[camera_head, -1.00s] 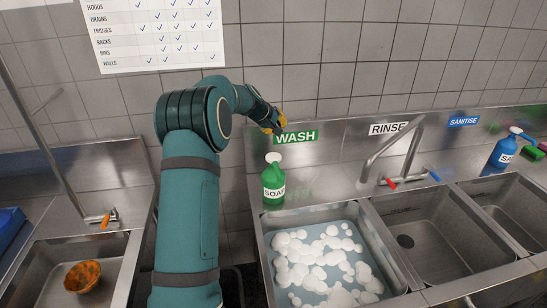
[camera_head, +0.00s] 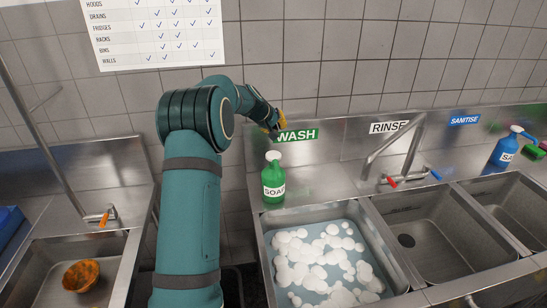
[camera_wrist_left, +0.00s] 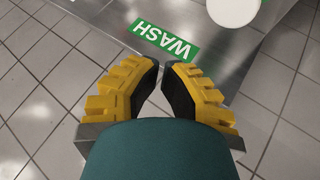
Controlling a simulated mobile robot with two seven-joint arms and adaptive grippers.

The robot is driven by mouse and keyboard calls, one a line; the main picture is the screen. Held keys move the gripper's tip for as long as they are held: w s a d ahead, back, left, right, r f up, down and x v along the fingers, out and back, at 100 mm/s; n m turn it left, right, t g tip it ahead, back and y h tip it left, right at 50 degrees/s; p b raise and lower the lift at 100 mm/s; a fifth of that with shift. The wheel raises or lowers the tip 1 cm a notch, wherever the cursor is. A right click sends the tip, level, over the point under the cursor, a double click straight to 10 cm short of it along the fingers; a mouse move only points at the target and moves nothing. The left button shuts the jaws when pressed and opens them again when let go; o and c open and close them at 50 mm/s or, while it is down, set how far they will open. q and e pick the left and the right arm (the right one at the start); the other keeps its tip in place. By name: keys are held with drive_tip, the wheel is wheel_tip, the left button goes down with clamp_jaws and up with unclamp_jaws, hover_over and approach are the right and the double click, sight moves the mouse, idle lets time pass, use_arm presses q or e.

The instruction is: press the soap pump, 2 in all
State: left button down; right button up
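The green soap bottle (camera_head: 273,188) stands upright on the steel ledge behind the wash sink, label facing me. Its white pump head (camera_head: 273,156) is on top. My left gripper (camera_head: 280,125) is above and behind the bottle, near the WASH sign, apart from the pump. In the left wrist view the yellow fingers (camera_wrist_left: 162,64) meet almost tip to tip with nothing between them. My right gripper is out of view.
The wash sink (camera_head: 388,270) holds foamy water in front of the bottle. A tap (camera_head: 413,150) stands to the right by the rinse sink. A blue sanitiser bottle (camera_head: 506,152) is far right. The tiled wall is close behind my gripper.

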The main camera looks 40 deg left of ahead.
sight(279, 152)
use_arm(q)
wheel_tip(279, 152, down, 7)
drive_tip(key=b, duration=0.5)
drive_tip(key=shift+f, duration=0.2)
drive_tip(key=shift+f+b, duration=0.15)
drive_tip(key=shift+b, duration=0.15)
idle(0.8)
drive_tip(key=shift+f+b, duration=0.25)
drive_tip(key=shift+b, duration=0.1)
drive_tip(key=shift+f+b, duration=1)
drive_tip(key=shift+f, duration=0.1)
idle(1.1)
drive_tip(key=shift+r, duration=0.15)
drive_tip(key=shift+r+p, duration=1.05)
drive_tip(key=shift+r, duration=0.25)
